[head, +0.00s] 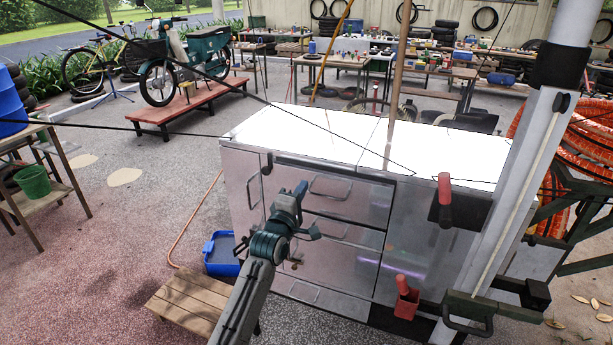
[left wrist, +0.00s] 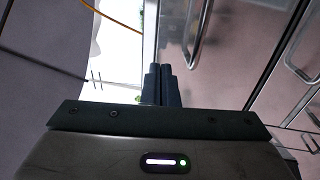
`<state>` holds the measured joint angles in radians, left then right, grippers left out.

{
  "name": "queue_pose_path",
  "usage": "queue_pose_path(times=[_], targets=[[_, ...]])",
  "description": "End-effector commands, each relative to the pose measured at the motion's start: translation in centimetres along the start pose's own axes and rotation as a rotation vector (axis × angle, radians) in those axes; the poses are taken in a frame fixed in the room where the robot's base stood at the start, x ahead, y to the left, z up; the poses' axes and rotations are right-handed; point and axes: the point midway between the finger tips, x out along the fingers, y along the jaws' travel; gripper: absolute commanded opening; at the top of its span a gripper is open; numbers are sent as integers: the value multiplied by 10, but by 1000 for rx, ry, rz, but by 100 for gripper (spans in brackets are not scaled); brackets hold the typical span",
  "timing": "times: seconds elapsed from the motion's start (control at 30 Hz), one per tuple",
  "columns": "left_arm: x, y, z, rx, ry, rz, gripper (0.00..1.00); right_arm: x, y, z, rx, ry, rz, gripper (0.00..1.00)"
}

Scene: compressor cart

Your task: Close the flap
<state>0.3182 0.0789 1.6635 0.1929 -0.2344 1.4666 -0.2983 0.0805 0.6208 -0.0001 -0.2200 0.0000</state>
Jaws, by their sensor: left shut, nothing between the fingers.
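A metal cabinet (head: 240,185) with a bright white top stands in the middle of the head view. Its front has several panels with bar handles, and a dark gap runs under the top edge. I cannot tell for sure which panel is the flap. My left gripper (head: 300,190) is in front of the cabinet's left part, near the upper handle. In the left wrist view its fingers (left wrist: 161,85) are together and empty, pointing along a shiny metal panel (left wrist: 235,50) with a handle (left wrist: 197,40). Whether they touch it is unclear. My right gripper is not in view.
A wooden step (head: 190,305) and a blue bin (head: 222,253) stand on the floor left of the cabinet. A grey pole (head: 520,175) and red handles (head: 445,190) are at its right. Open floor (head: 110,235) lies to the left.

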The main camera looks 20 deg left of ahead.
Motion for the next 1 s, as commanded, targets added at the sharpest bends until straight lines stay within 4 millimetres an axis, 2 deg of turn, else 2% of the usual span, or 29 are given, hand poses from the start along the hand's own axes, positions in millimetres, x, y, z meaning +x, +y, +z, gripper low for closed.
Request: queue_pose_path(times=[0.1,0.3,0.73,1.0], targets=[[20,2,0,-1,0,0,0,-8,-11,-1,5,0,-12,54],[37,0,0,-1,0,-1,0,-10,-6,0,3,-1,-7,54],[41,0,0,-1,0,0,0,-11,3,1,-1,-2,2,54],[58,3,0,-1,0,1,0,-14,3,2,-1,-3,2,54]])
